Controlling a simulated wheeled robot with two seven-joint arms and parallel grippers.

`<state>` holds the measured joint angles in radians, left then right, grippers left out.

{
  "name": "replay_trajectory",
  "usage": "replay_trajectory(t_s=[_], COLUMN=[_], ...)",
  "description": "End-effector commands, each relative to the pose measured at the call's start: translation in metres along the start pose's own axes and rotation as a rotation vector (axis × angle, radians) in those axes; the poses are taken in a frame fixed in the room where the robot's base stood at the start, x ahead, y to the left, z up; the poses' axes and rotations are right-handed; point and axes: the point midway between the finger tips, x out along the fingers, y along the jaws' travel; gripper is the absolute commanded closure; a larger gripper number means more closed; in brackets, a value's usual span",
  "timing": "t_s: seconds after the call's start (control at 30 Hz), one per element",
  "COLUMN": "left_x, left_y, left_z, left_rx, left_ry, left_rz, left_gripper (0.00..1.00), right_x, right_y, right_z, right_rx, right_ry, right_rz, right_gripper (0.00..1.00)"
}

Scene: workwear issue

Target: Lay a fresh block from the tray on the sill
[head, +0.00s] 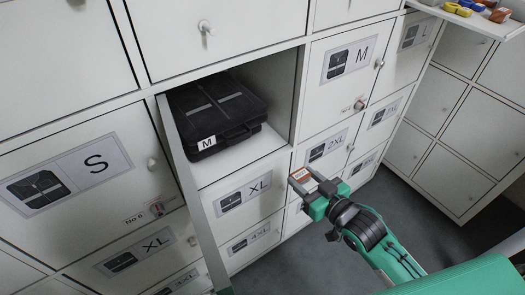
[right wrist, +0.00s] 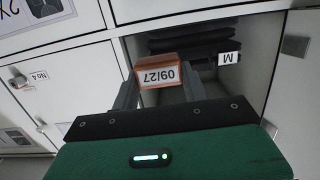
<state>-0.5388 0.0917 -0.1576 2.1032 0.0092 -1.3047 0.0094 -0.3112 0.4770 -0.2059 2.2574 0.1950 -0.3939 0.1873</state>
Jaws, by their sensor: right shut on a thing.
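An orange-brown block (right wrist: 158,72) with a white label reading 09/27 is between the fingers of my right gripper (right wrist: 160,88), which is shut on it. In the head view the block (head: 301,176) is at the tips of my right gripper (head: 307,182), just right of the open locker's front edge. The bare front ledge, or sill, (head: 243,160) of that locker lies to the left of the block. The tray (head: 484,22) at the top right carries several small coloured things. My left gripper is not in view.
A black case (head: 215,110) labelled M sits inside the open locker, behind the bare ledge. The locker's open door (head: 191,195) stands at its left. Closed lockers with knobs surround it. Grey floor (head: 330,255) is clear below.

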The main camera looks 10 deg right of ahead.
Motion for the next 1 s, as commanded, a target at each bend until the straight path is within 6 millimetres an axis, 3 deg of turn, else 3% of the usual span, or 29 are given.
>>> replay_trajectory(t_s=[0.17,0.6,1.0], left_x=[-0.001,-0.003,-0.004], left_y=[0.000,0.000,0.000], left_z=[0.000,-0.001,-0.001], left_rx=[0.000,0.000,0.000], left_ry=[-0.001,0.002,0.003], left_rz=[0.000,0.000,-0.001], left_gripper=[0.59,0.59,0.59], right_x=[0.025,0.114,0.154], right_y=[0.001,0.000,0.000], right_z=[-0.006,-0.018,-0.024], right_rx=[0.000,0.001,0.000], right_ry=[0.004,0.003,0.002], right_rz=[0.000,0.000,0.000], right_gripper=[0.77,0.77,0.77])
